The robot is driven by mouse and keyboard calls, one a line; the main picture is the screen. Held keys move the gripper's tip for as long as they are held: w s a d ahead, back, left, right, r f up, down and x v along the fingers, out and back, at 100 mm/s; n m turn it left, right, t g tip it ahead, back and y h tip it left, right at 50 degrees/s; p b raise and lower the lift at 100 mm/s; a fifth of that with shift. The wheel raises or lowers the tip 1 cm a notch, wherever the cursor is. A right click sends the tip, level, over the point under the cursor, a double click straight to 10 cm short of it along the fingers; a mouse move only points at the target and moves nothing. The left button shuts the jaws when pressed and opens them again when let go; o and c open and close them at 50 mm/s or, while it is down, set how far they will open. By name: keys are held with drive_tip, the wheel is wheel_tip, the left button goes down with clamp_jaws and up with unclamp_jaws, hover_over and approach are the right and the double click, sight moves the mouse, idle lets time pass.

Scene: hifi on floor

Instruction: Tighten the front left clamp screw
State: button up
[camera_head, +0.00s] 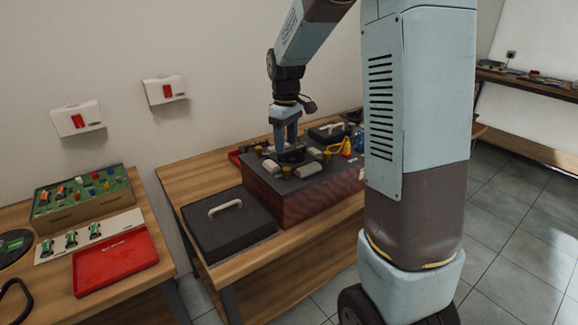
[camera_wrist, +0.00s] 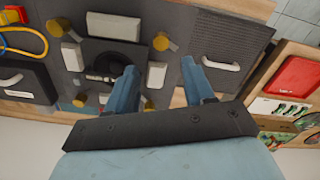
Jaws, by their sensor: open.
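The clamp fixture sits on a dark-topped box with dark red sides (camera_head: 310,200). Its brass-coloured clamp screws stand around a dark round centre. The screw that looks front left (camera_wrist: 161,42) has a round head with a flat arm; it also shows in the head view (camera_head: 286,171). Other screws (camera_wrist: 54,28) (camera_wrist: 80,99) stand at other corners. My gripper (camera_wrist: 158,68) is open and empty, pointing down over the fixture. In the wrist view its fingertips lie just below the front left screw, either side of a white block (camera_wrist: 156,75). Height above the top is unclear.
A black case with a pale handle (camera_head: 225,208) stands left of the box. Another dark case (camera_head: 328,133) and a yellow cable (camera_head: 346,147) lie to the right. A red tray (camera_head: 115,262) and a green board (camera_head: 82,195) are on the left table.

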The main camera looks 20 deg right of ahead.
sight(286, 168)
wheel_tip(286, 168, down, 9)
drive_tip(key=shift+f, duration=0.15)
drive_tip(key=shift+c, duration=0.2)
